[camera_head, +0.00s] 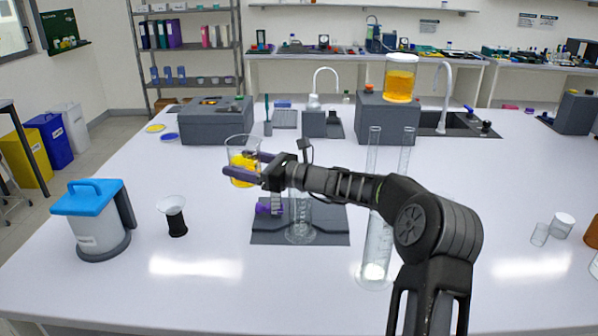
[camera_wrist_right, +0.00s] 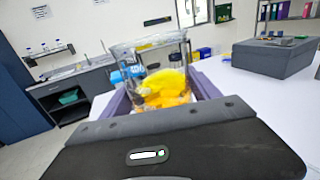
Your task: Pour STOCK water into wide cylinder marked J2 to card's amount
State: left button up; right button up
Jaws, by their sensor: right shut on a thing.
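My right gripper (camera_head: 246,166) is shut on a clear glass beaker (camera_head: 238,147) with yellow-orange liquid, held above the table left of a dark mat (camera_head: 328,225). In the right wrist view the same beaker (camera_wrist_right: 150,52) stands between the purple fingers, its liquid (camera_wrist_right: 165,88) in the lower part. A clear glass cylinder (camera_head: 300,226) stands on the mat, partly behind my arm. A taller clear glass vessel (camera_head: 376,252) stands to its right, partly hidden by my arm. I cannot read STOCK, J2 or a card. My left gripper is not in view.
A jar of orange liquid (camera_head: 400,85) stands on a grey box (camera_head: 386,120) at the back. A blue-lidded container (camera_head: 92,215) and a black-based glass funnel (camera_head: 174,218) stand at left. Small glassware (camera_head: 540,234) sits at right. The front left table is clear.

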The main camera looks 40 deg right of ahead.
aim_at(252, 142)
jog(key=shift+r, duration=0.1)
jog(key=shift+s+d+r+m+t+b, duration=0.1)
jog(key=shift+d+r+m+t+b, duration=0.05)
jog(key=shift+r+m+t+b, duration=0.25)
jog(key=shift+s+d+r+m+t+b, duration=0.1)
jog(key=shift+d+r+m+t+b, duration=0.15)
jog(key=shift+r, duration=0.2)
jog(key=r, duration=0.1)
jog(key=t, duration=0.1)
jog(key=r+m+b, duration=0.1)
jog(key=shift+s+d+r+t+y, duration=0.1)
jog(key=shift+d+r+t+y, duration=0.2)
jog(key=shift+t+y, duration=0.1)
jog(key=shift+s+d+r+m+t+b, duration=0.2)
jog(key=shift+d+r+m+t+b, duration=0.3)
jog(key=shift+m+t+b, duration=0.45)
jog(key=shift+s+d+r+m+t+h+b, duration=0.15)
jog(key=shift+r+m+t+h+b, duration=0.3)
jog(key=shift+m+t+b, duration=0.45)
jog(key=shift+s+d+r+m+t+h+b, duration=0.1)
jog(key=shift+d+r+m+t+h+b, duration=0.4)
jog(key=shift+m, duration=0.55)
jog(key=shift+s+r+m+t+h+b, duration=0.1)
jog(key=shift+r+m+t+h+b, duration=0.25)
jog(key=shift+m+t+b, duration=0.55)
jog(key=shift+m+b, duration=0.4)
jog(key=shift+m, duration=0.15)
